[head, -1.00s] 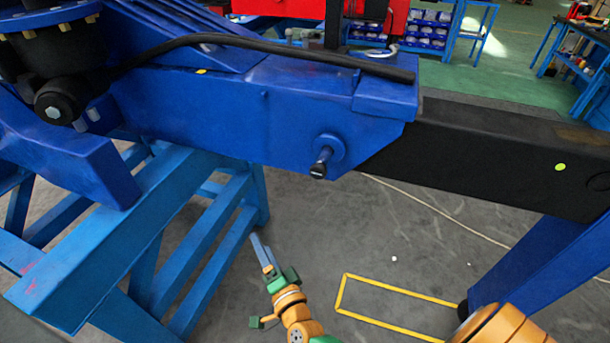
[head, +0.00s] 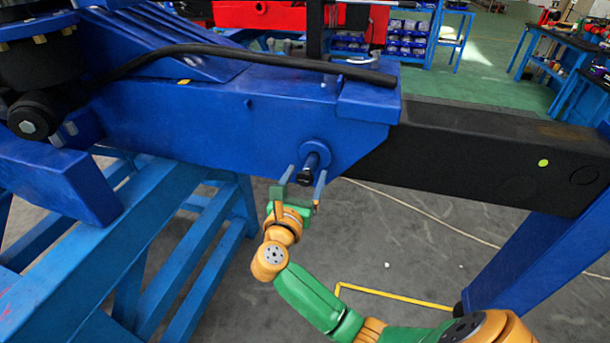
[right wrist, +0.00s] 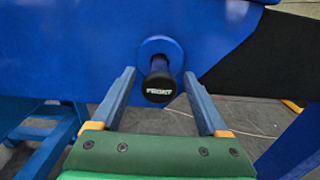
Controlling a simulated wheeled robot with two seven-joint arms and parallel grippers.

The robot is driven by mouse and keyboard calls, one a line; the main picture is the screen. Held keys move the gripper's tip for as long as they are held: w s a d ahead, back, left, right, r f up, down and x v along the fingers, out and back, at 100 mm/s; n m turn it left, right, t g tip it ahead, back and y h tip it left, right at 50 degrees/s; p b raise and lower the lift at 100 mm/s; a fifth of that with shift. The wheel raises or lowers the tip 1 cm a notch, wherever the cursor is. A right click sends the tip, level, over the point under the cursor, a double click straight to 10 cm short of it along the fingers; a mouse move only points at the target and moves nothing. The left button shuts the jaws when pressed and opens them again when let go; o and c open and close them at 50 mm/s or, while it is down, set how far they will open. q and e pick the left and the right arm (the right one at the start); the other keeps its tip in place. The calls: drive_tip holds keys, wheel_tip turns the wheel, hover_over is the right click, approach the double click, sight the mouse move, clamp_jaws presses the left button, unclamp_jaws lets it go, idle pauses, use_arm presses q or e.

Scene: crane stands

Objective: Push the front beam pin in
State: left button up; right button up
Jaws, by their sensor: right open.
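The front beam pin (head: 308,173) is a dark cylinder with a black end cap, sticking out of a round blue collar (head: 315,152) on the side of the blue beam housing (head: 230,125). In the right wrist view the pin (right wrist: 159,85) shows a white label on its end, seemingly reading "FRONT". My right gripper (head: 304,178) is open, with its two blue-grey fingers either side of the pin in the picture. In the right wrist view the fingertips (right wrist: 158,75) flank the pin with gaps on both sides; no contact shows. My left gripper is out of view.
The black beam (head: 470,155) extends right from the housing. A blue support post (head: 530,260) stands at lower right. A light-blue stand (head: 150,215) is under the housing at left. Grey floor with a yellow outline (head: 395,297) lies below, mostly open.

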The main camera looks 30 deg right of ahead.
clamp_jaws()
idle(1.3)
